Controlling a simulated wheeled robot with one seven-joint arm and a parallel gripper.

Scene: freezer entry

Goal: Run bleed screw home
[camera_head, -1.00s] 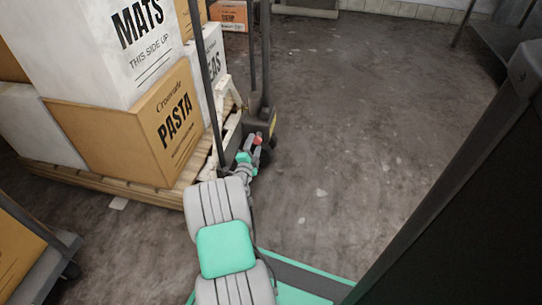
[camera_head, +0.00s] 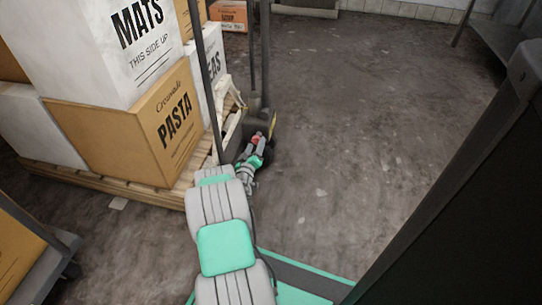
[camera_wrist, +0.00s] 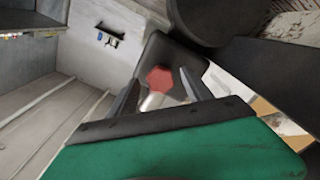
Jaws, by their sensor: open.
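The bleed screw has a red six-sided head (camera_wrist: 160,79) and a short silver shank (camera_wrist: 150,102). It shows in the middle of the wrist view, in front of a dark block (camera_wrist: 168,58). My gripper (camera_wrist: 160,84) is open, with one dark finger on each side of the screw. A gap shows between the fingers and the red head. In the head view the red head (camera_head: 256,139) is a small spot low on the dark pallet jack (camera_head: 262,118), and my gripper (camera_head: 258,152) is right beside it. The screw's threaded end and its seat are hidden.
Boxes, including a PASTA box (camera_head: 150,130), are stacked on a wooden pallet (camera_head: 110,185) at the left. A dark upright panel (camera_head: 470,200) stands at the right. The concrete floor (camera_head: 350,110) between is clear. A loaded cart (camera_head: 25,255) is at lower left.

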